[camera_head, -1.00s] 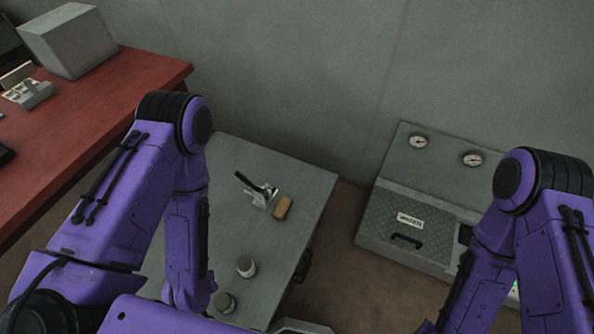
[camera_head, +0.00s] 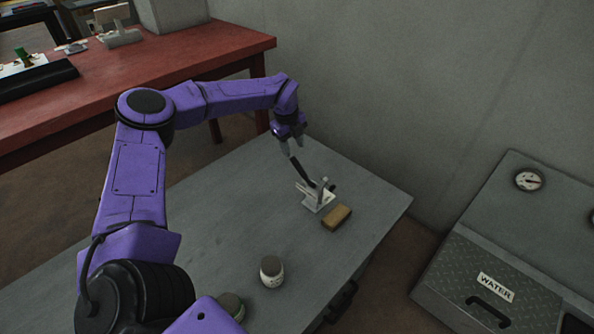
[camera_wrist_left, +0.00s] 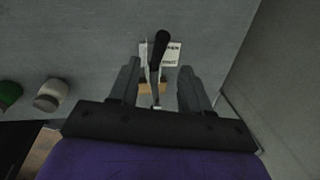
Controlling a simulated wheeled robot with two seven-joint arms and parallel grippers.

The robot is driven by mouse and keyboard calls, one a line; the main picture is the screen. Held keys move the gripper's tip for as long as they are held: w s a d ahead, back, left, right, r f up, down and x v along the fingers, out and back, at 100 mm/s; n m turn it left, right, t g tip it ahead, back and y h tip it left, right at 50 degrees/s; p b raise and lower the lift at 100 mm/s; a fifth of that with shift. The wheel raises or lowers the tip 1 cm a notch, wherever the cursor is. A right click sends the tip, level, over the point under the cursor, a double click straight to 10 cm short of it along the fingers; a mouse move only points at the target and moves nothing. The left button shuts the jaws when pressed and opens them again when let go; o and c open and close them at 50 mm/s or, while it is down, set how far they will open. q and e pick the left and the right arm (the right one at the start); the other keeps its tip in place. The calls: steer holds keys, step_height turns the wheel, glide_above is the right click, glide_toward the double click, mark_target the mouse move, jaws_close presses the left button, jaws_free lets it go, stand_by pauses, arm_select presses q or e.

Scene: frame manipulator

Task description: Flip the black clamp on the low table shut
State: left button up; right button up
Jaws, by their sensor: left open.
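The clamp (camera_head: 318,197) stands on the low grey table (camera_head: 215,205), with a light metal base and a black handle (camera_head: 302,172) that slants up and to the left. In the left wrist view the black handle (camera_wrist_left: 161,44) points toward the camera, in line with the gap between the fingers. My left gripper (camera_head: 292,147) is open at the upper end of the handle, its fingers pointing down. Whether a finger touches the handle I cannot tell. My right gripper is out of view.
A tan block (camera_head: 337,217) lies right beside the clamp. A jar (camera_head: 271,271) and a second, partly hidden jar (camera_head: 231,305) stand nearer. A red table (camera_head: 180,60) is at the back left, and a grey cabinet marked WATER (camera_head: 494,287) at the right.

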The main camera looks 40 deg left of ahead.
mark_target(297, 163)
arm_select(q)
steer(key=f, duration=0.3)
steer(key=w+f, duration=0.1)
steer(key=f, duration=0.2)
steer(key=f+b, duration=0.1)
steer(key=f, duration=0.2)
steer(key=shift+w+d+f, duration=0.25)
steer(key=shift+f, duration=0.15)
jaws_close()
